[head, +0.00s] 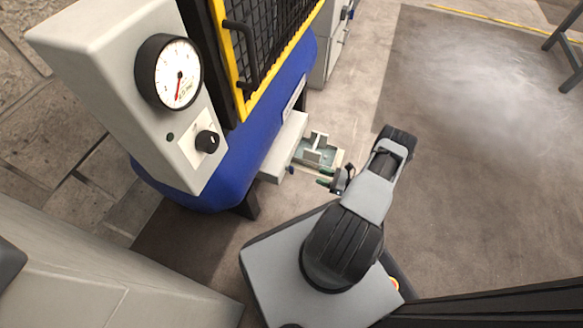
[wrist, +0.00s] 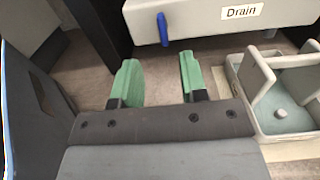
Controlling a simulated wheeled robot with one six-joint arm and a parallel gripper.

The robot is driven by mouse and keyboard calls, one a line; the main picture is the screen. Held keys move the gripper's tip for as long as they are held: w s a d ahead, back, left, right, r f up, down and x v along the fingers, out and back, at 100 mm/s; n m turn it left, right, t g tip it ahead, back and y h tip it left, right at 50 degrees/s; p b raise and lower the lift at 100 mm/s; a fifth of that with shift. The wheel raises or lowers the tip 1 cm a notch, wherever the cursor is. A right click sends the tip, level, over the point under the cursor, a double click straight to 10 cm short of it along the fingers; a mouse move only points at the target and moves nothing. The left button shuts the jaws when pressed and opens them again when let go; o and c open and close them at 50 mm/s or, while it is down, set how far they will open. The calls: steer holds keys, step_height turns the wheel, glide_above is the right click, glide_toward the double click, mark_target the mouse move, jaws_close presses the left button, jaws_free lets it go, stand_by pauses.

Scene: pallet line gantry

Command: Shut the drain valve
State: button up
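The drain valve shows in the wrist view as a small blue lever (wrist: 163,30) on the front of a white box with a "Drain" label (wrist: 242,12). The lever hangs down, close to vertical. In the head view the lever (head: 291,170) is a tiny dark blue spot at the box's end. My gripper (wrist: 158,72) is open and empty, its two green fingers apart. In the wrist view the lever lies beyond the fingertips, between their lines, and nothing touches it. In the head view my gripper (head: 323,176) is low, to the right of the lever.
A pale tray with a handle (wrist: 240,78) stands right of my gripper; the head view shows it by the white box (head: 286,147). A blue tank (head: 225,170) carries a panel with a gauge (head: 178,75) and black knob (head: 207,141). Open floor (head: 470,170) lies to the right.

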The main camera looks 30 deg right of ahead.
mark_target(292, 167)
steer(key=b+x, duration=0.3)
steer(key=x, duration=1)
steer(key=shift+w+a+f, duration=0.15)
steer(key=shift+a, duration=0.05)
steer(key=shift+c, duration=0.3)
jaws_close()
